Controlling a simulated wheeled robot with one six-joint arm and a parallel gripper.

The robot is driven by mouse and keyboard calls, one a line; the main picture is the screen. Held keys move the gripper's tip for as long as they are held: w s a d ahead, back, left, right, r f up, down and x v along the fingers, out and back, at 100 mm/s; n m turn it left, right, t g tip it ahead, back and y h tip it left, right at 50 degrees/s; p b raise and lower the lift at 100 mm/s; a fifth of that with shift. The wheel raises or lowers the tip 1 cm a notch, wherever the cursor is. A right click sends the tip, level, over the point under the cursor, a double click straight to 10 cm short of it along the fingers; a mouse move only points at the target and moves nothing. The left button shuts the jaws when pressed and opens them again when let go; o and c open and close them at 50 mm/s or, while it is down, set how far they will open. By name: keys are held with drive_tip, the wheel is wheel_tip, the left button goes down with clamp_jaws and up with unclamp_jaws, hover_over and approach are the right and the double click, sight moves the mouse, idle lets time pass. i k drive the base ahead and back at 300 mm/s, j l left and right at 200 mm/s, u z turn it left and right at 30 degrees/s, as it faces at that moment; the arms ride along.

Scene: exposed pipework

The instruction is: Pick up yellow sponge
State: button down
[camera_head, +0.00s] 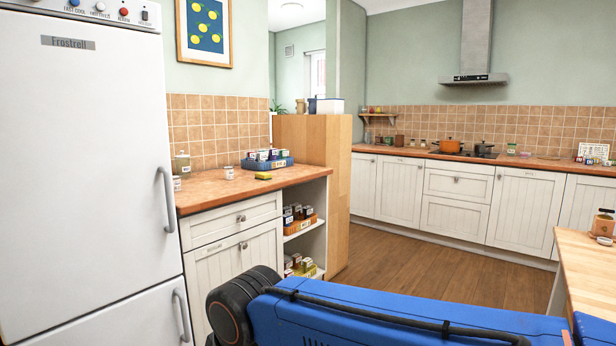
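A small yellow sponge (263,176) with a darker underside lies on the orange-brown countertop (215,190) left of centre, near the counter's front part. It sits just in front of a blue tray of jars. My blue arm (400,318) stretches across the bottom of the view, well below and in front of the counter. My gripper is outside the picture, so its state does not show.
The blue tray (267,163) holds several jars behind the sponge. A small white-lidded jar (229,172) stands to its left. A white fridge (85,170) fills the left side. Open shelves (305,240) hold more trays. The wooden floor (400,262) beyond is clear.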

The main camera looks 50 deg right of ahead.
sight(263, 176)
drive_tip(key=z, duration=1.25)
drive_tip(key=i, duration=0.05)
